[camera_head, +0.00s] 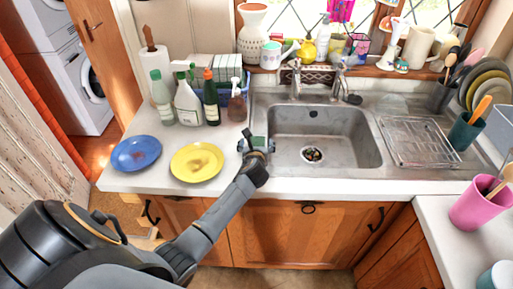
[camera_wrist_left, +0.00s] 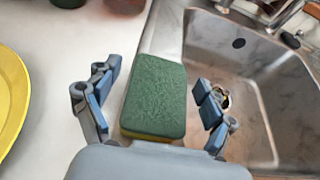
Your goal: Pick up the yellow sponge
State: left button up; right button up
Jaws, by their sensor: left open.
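The yellow sponge (camera_wrist_left: 155,97) shows a green scouring top with a thin yellow edge below it, at the left rim of the sink. In the head view only a small green part of it (camera_head: 259,141) shows between the fingers. My left gripper (camera_wrist_left: 153,82) is open, with one finger on each side of the sponge and gaps between fingers and sponge. It also shows in the head view (camera_head: 256,144). My right gripper is in neither view.
The steel sink (camera_head: 330,122) lies right of the gripper. A yellow plate (camera_head: 197,154) and a blue plate (camera_head: 137,150) lie on the counter to the left. Several bottles, including a white one (camera_head: 187,103), stand behind them. A wire rack (camera_head: 418,140) is at the sink's right.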

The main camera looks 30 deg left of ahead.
pick_arm(q)
jog(key=c, duration=0.8)
